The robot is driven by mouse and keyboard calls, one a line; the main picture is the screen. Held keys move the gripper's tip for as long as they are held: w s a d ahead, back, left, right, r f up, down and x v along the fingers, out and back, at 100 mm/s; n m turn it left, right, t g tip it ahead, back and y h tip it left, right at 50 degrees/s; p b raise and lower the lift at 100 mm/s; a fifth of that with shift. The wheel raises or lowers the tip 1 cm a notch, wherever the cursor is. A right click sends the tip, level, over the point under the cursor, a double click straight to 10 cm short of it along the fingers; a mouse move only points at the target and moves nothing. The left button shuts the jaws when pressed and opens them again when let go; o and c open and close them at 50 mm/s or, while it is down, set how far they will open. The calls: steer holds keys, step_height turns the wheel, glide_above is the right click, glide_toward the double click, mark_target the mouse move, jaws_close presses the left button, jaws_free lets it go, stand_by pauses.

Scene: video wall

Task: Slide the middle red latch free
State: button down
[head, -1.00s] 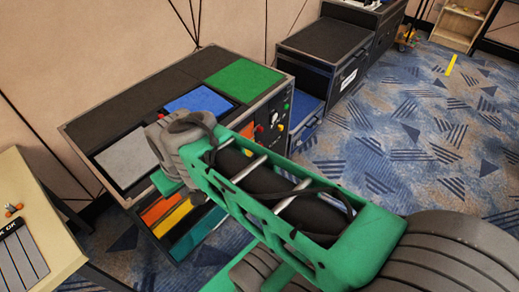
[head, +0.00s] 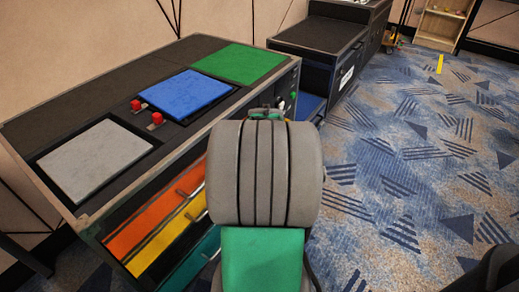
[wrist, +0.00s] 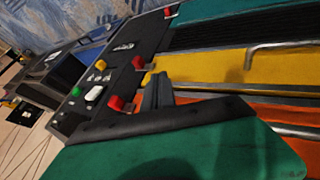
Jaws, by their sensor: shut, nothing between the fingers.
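Three red latches show on the dark side panel in the wrist view, one beside each coloured drawer. The middle red latch (wrist: 138,62) sits beside the yellow drawer (wrist: 205,69). Another red latch (wrist: 116,103) is near the orange drawer (wrist: 230,112), and the third (wrist: 170,11) is by the teal drawer. My gripper (wrist: 157,82) is shut and empty, its dark fingers in front of the panel and drawer edge, close to the middle and orange-side latches. I cannot tell whether it touches anything. In the head view my grey wrist hides the fingers and these latches.
Green and white buttons (wrist: 94,92) are beside the latches. The console top (head: 90,85) carries grey, blue and green panels and two red knobs (head: 136,105). Metal drawer handles (head: 190,190) stick out.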

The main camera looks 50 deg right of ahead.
steer(key=shift+f, duration=0.1)
steer(key=w+d+f+b, duration=0.4)
steer(key=d+f+b, duration=0.1)
steer(key=d+f, duration=0.2)
steer(key=shift+w+d+f, duration=0.25)
steer(key=shift+d+f, duration=0.15)
steer(key=shift+d, duration=0.3)
